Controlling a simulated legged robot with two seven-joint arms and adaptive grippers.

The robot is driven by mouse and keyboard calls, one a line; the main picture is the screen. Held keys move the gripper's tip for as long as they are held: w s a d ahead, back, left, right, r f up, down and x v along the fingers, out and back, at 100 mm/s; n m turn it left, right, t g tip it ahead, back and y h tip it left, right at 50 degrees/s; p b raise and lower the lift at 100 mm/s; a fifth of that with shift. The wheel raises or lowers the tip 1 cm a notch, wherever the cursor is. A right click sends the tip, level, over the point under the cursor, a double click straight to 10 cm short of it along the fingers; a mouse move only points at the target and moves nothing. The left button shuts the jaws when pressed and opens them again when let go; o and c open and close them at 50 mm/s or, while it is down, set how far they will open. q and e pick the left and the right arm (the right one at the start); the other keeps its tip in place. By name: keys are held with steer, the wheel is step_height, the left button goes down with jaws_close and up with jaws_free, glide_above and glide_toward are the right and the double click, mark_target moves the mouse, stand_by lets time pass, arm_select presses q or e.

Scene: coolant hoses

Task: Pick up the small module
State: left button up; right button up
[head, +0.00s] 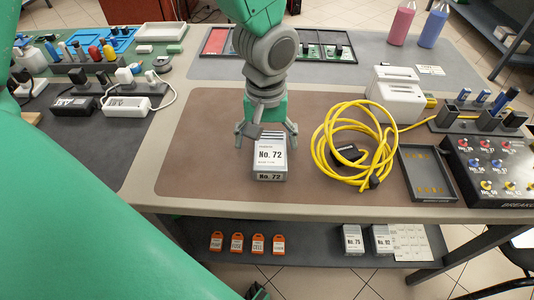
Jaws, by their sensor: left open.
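The small module (270,158) is a light grey and white box labelled "No. 72" on its top and on its dark front edge. It stands on the brown mat (200,160) near the table's front edge. My left gripper (266,134) points down over the far end of the module. Its fingers are spread, one on the left and one on the right of the module's far part. Whether they touch it cannot be told. The gripper hides the module's far end. My right gripper is not in view.
A coiled yellow cable (322,140) with a black connector lies close to the module's right. A dark tray (428,172) and a breakout panel (492,170) are farther right. The brown mat is clear left of the module. Similar boxes (352,239) sit on the lower shelf.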

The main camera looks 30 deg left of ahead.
arm_select(q)
steer(key=shift+w+d+f, duration=0.1)
steer(key=shift+d+f, duration=0.1)
steer(key=shift+f, duration=0.45)
steer(key=shift+d+f, duration=0.15)
steer(key=shift+f, duration=0.45)
steer(key=shift+d, duration=0.3)
steer(key=shift+d+r, duration=0.1)
steer(key=shift+d, duration=0.2)
steer(key=shift+a, duration=0.25)
steer(key=c, duration=1.1)
steer(key=shift+a, duration=0.2)
steer(key=c, duration=0.5)
steer(key=shift+a, duration=0.1)
steer(key=shift+c, duration=0.2)
